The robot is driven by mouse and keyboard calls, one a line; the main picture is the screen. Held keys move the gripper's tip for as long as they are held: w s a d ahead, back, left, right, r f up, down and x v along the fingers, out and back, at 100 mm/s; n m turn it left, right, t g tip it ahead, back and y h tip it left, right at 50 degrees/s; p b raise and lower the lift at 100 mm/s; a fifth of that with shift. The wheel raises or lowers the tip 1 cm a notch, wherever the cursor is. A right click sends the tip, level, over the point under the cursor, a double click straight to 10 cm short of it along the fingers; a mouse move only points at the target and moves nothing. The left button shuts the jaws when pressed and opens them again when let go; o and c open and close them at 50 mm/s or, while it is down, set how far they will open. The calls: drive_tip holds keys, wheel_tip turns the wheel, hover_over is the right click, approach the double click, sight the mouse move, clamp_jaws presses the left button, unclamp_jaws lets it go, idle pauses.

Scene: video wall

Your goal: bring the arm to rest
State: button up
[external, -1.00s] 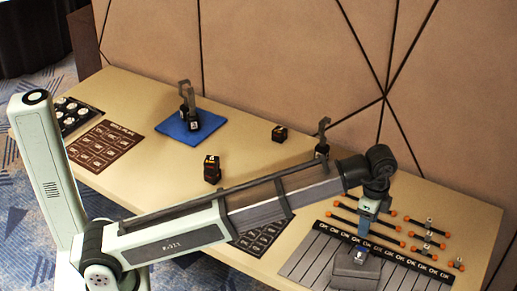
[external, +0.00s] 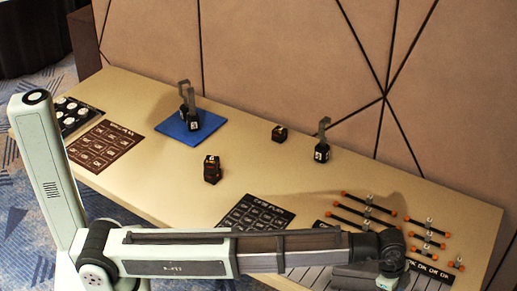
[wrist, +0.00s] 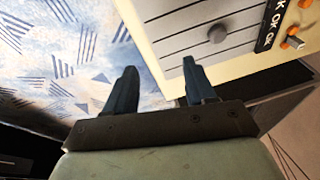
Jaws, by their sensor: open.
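My gripper shows in the wrist view (wrist: 160,90), with its two dark blue fingers wide apart and nothing between them. It hangs over the table's front edge, with patterned carpet behind one finger and the grey striped panel behind the other. In the external view my arm stretches low across the front of the table (external: 340,185). The gripper itself is hidden there, below the wrist joint at the lower right.
A grey striped panel (external: 313,278) lies by the front edge, with several orange-ended rods (external: 365,210) behind it. Black blocks (external: 211,170), a hooked block (external: 322,145) and a blue mat (external: 205,128) stand farther back. A wall (external: 300,60) closes the rear.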

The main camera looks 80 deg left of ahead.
drive_tip(key=s+d+f+m+t+h, duration=0.1)
drive_tip(key=s+d+f+t, duration=0.1)
drive_tip(key=d+f, duration=1)
wheel_tip(320, 180, down, 6)
drive_tip(key=s, duration=0.2)
drive_tip(key=s+a+f+n+g+y, duration=0.2)
drive_tip(key=s+a+f+n+g, duration=0.3)
drive_tip(key=s+a+f, duration=1.45)
drive_tip(key=s+a+f+n+g, duration=0.2)
drive_tip(key=s+a, duration=0.2)
drive_tip(key=s, duration=0.6)
drive_tip(key=s+a+f+n+g, duration=0.2)
drive_tip(key=s+a, duration=0.2)
drive_tip(key=s, duration=0.6)
drive_tip(key=s+a+f+n+g, duration=0.2)
drive_tip(key=s+a+f, duration=0.1)
drive_tip(key=s, duration=0.6)
drive_tip(key=shift+s+a, duration=0.4)
drive_tip(key=shift+a, duration=0.45)
